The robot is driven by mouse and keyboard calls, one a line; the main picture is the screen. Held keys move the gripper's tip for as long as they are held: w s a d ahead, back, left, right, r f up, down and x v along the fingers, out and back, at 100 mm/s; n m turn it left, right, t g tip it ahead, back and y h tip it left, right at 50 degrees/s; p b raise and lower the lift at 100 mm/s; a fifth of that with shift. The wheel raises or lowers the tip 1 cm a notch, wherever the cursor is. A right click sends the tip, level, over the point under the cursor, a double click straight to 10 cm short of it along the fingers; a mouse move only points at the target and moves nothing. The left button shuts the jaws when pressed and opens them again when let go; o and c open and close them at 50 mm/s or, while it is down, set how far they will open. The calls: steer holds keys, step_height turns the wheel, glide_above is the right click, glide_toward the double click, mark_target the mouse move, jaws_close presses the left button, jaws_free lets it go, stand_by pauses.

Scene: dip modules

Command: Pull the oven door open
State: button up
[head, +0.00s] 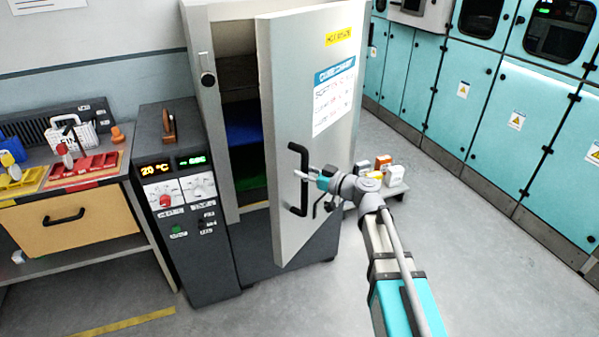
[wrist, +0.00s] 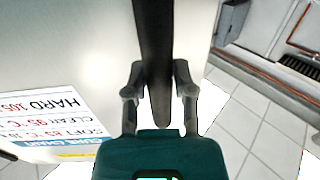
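The oven (head: 222,12) is a tall grey cabinet in the head view. Its pale door (head: 290,80) stands partly open, swung out to the right, with the dark inside and blue and green shelves showing. A black bar handle (head: 303,205) is on the door's outer face. My gripper (head: 304,176) is at the middle of this handle, reaching in from the right. In the wrist view, the handle (wrist: 154,40) runs between the two fingers (wrist: 158,82), which appear shut on it from both sides. The exact contact is hard to see.
A control box (head: 190,240) showing 20 °C stands left of the oven. A workbench (head: 85,215) with coloured trays is further left. A low platform (head: 396,190) with small containers lies behind the door. Turquoise cabinets (head: 510,130) line the right. The floor in front is clear.

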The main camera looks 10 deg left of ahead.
steer(key=o, duration=0.3)
steer(key=v, duration=1.2)
stand_by(0.4)
steer(key=shift+s, duration=0.15)
stand_by(0.4)
